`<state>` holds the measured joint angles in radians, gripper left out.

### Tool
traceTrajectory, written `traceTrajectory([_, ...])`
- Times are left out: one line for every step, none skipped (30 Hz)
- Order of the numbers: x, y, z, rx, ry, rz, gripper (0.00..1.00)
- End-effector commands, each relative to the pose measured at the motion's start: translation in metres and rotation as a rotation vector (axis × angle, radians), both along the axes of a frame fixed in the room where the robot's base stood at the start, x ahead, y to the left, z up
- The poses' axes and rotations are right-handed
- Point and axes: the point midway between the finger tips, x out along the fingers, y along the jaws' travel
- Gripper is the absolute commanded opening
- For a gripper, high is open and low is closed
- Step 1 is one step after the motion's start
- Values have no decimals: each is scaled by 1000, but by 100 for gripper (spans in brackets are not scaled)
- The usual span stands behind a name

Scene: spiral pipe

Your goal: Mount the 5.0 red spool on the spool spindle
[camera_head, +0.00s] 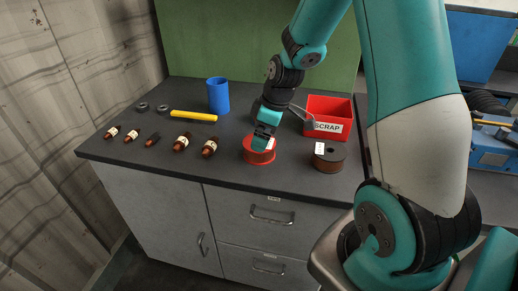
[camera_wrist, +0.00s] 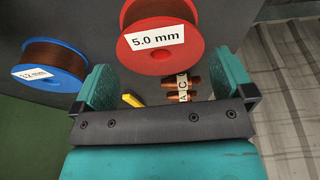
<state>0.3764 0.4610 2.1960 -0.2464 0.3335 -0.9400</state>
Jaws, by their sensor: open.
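The red spool (camera_head: 260,157) wound with brown material lies flat near the counter's front edge. In the wrist view the red spool (camera_wrist: 160,55) carries a white "5.0 mm" label. My gripper (camera_head: 264,138) overlaps the spool in the head view; the gap between them is hard to judge. In the wrist view my gripper (camera_wrist: 163,78) has its two green fingers wide apart and nothing held, with the spool beyond them, toward the top. I cannot make out the spool spindle in either view.
A dark spool (camera_head: 329,158) stands at right; a blue-rimmed spool (camera_wrist: 50,68) shows left in the wrist view. Behind are a red SCRAP bin (camera_head: 326,128) and blue cylinder (camera_head: 218,96).

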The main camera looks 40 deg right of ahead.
Motion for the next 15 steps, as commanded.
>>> traceTrajectory([1,2,-9,2,7,2,100])
traceTrajectory([2,3,-14,2,5,2,100])
traceTrajectory([3,5,-21,2,7,2,100])
traceTrajectory([5,5,-25,1,5,1,100])
traceTrajectory([6,6,-29,1,6,1,100])
traceTrajectory([7,6,-33,1,5,1,100])
traceTrajectory([7,7,-36,1,3,1,100])
traceTrajectory([8,7,-38,1,3,1,100])
traceTrajectory([8,7,-40,0,3,1,100])
traceTrajectory([9,7,-40,0,3,1,100])
traceTrajectory([9,7,-41,0,1,0,100])
traceTrajectory([9,7,-40,0,1,0,100])
traceTrajectory([9,7,-40,0,1,0,100])
traceTrajectory([9,7,-40,0,1,0,100])
traceTrajectory([9,7,-40,0,1,0,100])
